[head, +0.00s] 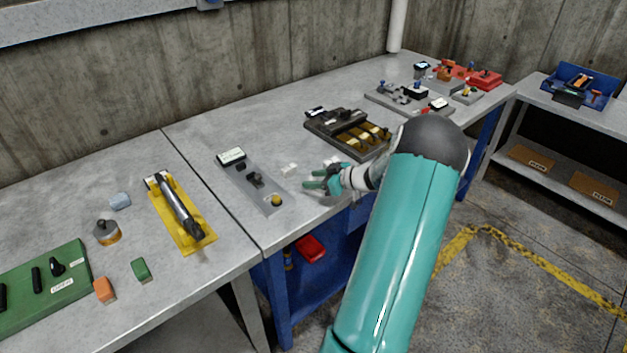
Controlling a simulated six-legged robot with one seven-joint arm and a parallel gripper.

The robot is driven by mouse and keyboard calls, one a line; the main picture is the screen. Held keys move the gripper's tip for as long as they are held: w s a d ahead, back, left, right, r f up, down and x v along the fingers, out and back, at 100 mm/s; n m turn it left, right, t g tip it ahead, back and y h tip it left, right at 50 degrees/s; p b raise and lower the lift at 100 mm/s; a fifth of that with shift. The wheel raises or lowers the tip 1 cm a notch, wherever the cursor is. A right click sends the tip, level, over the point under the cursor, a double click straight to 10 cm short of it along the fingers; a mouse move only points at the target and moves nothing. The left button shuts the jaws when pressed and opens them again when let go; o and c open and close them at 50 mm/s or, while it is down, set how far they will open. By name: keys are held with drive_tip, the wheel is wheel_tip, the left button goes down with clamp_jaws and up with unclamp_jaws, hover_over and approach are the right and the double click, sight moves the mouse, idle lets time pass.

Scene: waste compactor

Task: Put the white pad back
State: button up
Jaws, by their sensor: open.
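A small white block (289,169), which looks like the white pad, lies on the grey metal table between a grey plate (240,180) and a dark fixture (325,124). My gripper (308,180) is open just to the right of the block, low over the table near its front edge. Its teal fingers point left towards the block, with a small gap between them. I see nothing between the fingers. Another pale patch just behind the gripper is too small to tell apart from the wrist. Which spot the pad belongs in cannot be told.
The grey plate carries a black handle and a yellow knob (276,200). The dark fixture holds brass cylinders. A yellow holder (168,199), small coloured blocks and a green board (22,294) lie left. Grey and red devices (485,79) stand at the back right. A red object (311,248) lies below.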

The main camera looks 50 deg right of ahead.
drive_tip(key=v, duration=1.1)
drive_tip(key=w+a+r+g+y, duration=0.1)
drive_tip(key=w+a+r+g, duration=0.15)
drive_tip(key=a, duration=0.65)
drive_tip(key=w+a+r+g+y, duration=0.1)
drive_tip(key=w+a+r+g, duration=0.2)
drive_tip(key=a, duration=0.5)
drive_tip(key=w+a+r+g+y, duration=0.1)
drive_tip(key=w+a+r+g, duration=0.2)
drive_tip(key=a, duration=0.6)
drive_tip(key=s+a+r+m+h, duration=0.1)
drive_tip(key=s+a+r, duration=0.3)
drive_tip(key=a, duration=0.8)
drive_tip(key=s+a+r+m+h, duration=0.1)
drive_tip(key=s+a+r+h, duration=0.3)
drive_tip(key=s+a, duration=0.4)
drive_tip(key=a, duration=0.4)
drive_tip(key=shift+t, duration=0.35)
